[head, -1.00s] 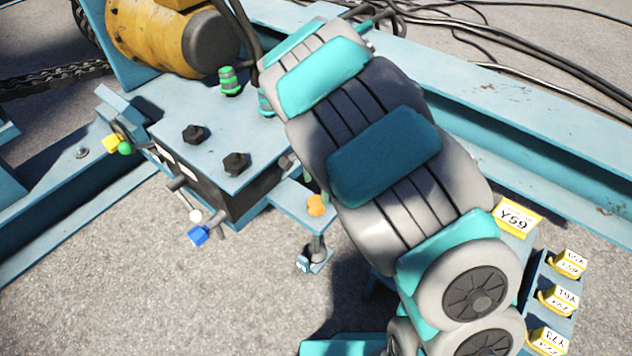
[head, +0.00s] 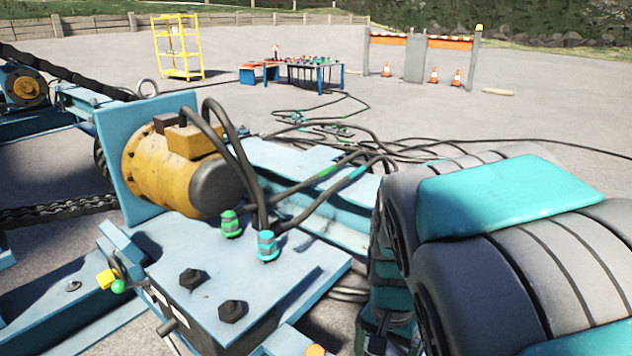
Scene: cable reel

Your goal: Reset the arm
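My arm (head: 505,235), grey with teal pads and black ribs, fills the right side of the head view and is close to the camera. A further part of it (head: 390,285) hangs down behind the near links, partly hidden by them. The fingers of my gripper do not show, so what they hold cannot be seen.
A blue machine frame with a yellow motor (head: 175,165), a green hose fitting (head: 230,224) and a teal hose fitting (head: 267,245) stands left of my arm. Black hoses run back over the ground. Farther off are a blue table (head: 318,68), yellow rack (head: 178,47) and orange-white barrier (head: 420,40).

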